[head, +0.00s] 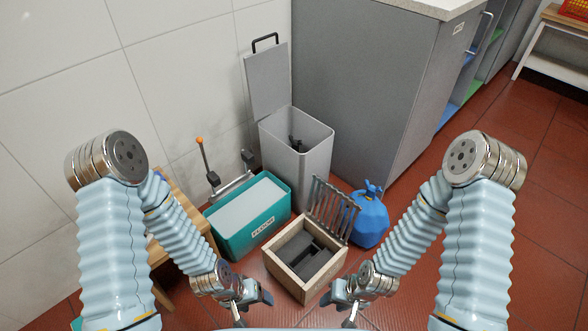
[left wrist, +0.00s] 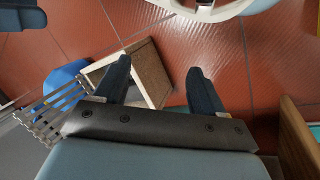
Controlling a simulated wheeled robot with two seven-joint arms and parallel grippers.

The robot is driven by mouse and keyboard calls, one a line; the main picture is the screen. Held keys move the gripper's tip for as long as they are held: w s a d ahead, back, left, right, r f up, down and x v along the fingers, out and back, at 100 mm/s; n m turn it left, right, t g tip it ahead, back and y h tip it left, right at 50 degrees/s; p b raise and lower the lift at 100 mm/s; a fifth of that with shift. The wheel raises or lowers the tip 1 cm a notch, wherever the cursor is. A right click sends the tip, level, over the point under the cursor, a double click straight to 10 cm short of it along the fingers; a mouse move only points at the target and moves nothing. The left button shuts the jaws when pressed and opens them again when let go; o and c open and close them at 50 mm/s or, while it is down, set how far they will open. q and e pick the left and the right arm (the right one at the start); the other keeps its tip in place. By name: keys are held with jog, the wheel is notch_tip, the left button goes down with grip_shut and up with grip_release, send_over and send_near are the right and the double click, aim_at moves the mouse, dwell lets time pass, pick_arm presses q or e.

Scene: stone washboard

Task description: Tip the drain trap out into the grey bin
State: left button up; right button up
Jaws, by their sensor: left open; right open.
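The grey bin (head: 310,165) stands against the wall with its lid (head: 268,82) raised; some dark things show inside it. In front of it is a square, stone-like drain box (head: 325,285) with its barred grate (head: 333,205) tilted up at the back. A dark grey piece (head: 296,250), apparently the drain trap, sits inside the box. My left gripper (head: 252,297) is open and empty at the box's front left; its fingers show apart in the left wrist view (left wrist: 163,88), partly hiding the box (left wrist: 150,70). My right gripper (head: 347,296) is open at the box's front right.
A tied blue bag (head: 368,222) sits to the right. A grey cabinet (head: 365,90) stands behind. The red tiled floor at right is clear.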

pick_arm(q)
jog(key=w+a+r+n+y+b, duration=0.1)
jog(key=w+a+r+n, duration=0.3)
jog(key=w+a, duration=0.45)
jog(key=w+a+r+n+y, duration=0.1)
jog(key=w+a+r, duration=0.4)
jog(key=w+a, duration=0.3)
jog(key=s+a+r+n+y, duration=0.2)
jog(key=a+r+n, duration=0.5)
jog(key=a+r, duration=1.1)
jog(key=shift+g, duration=0.3)
notch_tip(320, 180, down, 8)
jog(key=shift+w+a+r+b, duration=0.15)
jog(key=shift+r+b, duration=0.1)
jog(key=shift+b, duration=0.4)
jog(key=f, duration=0.5)
jog(key=shift+w+a+f, duration=0.2)
jog(key=shift+a+f, duration=0.15)
jog(key=shift+f, duration=0.05)
jog(key=shift+c, duration=0.4)
